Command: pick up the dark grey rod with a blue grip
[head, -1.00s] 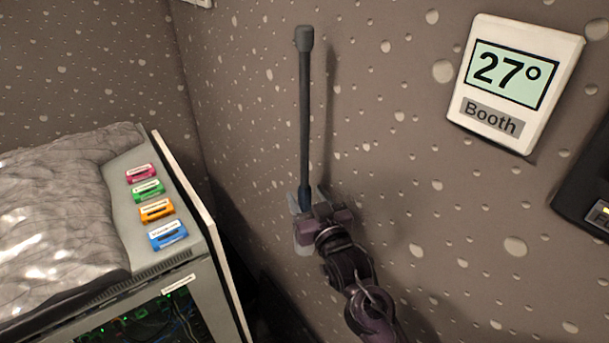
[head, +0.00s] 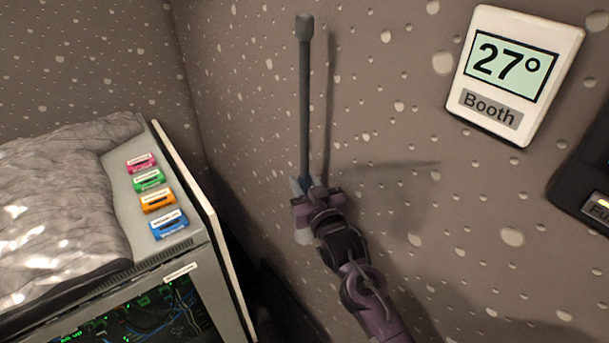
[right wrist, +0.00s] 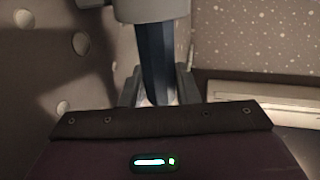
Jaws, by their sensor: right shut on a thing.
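The dark grey rod (head: 304,95) stands nearly upright in front of the speckled wall, with a wider knob at its top end. Its blue grip (head: 304,183) is at the lower end, mostly hidden by my gripper. My right gripper (head: 307,190) is shut on that lower grip. In the right wrist view the dark blue grip (right wrist: 157,60) sits between the two fingers of my right gripper (right wrist: 157,88). My left gripper is not in view.
A grey cabinet (head: 120,190) stands at the left, with a crumpled grey cover (head: 60,200) and several coloured labelled faders, among them a blue one (head: 168,225). A thermometer display (head: 515,75) and a dark box (head: 590,185) are on the wall at right.

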